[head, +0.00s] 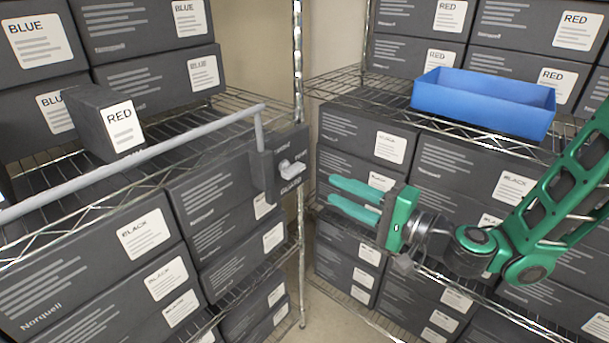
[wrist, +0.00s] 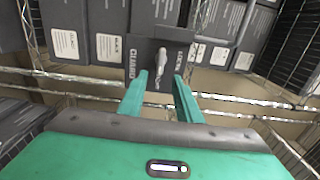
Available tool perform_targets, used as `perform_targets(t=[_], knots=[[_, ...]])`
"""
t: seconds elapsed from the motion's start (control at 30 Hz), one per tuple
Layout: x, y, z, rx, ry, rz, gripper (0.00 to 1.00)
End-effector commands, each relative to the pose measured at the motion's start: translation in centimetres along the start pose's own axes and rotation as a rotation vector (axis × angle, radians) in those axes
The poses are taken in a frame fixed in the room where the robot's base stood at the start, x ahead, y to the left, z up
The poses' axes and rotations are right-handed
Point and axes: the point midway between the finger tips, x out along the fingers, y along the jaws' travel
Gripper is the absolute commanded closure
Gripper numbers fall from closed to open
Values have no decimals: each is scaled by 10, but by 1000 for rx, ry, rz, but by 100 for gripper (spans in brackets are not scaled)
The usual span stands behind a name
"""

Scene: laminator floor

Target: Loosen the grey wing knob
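The grey wing knob (head: 291,169) sits on a dark plate (head: 263,172) marked GUARD, at the end of a grey bar on the left shelf. It also shows in the wrist view (wrist: 162,58), just beyond my fingertips and roughly between them. My gripper (head: 331,191) has green fingers, pointing left at the plate from its right side. In the wrist view my gripper (wrist: 160,79) shows its two fingers apart with nothing between them. The knob appears apart from the fingers; the exact gap is hard to tell.
The grey bar (head: 150,153) runs along the left wire shelf, near a dark box labelled RED (head: 104,122). A blue bin (head: 483,103) stands on the right rack among stacked boxes. A metal post (head: 298,75) rises behind the plate. A narrow gap separates the racks.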

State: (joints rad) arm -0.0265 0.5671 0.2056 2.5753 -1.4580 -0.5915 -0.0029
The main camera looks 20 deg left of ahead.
Motion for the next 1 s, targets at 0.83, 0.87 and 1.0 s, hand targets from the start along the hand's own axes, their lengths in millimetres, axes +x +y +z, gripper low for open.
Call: perform_targets(t=[0.83,0.87,1.0], knots=[[104,-1,0,0,0,-3,69],[105,-1,0,0,0,-3,69],[107,-1,0,0,0,-2,69]])
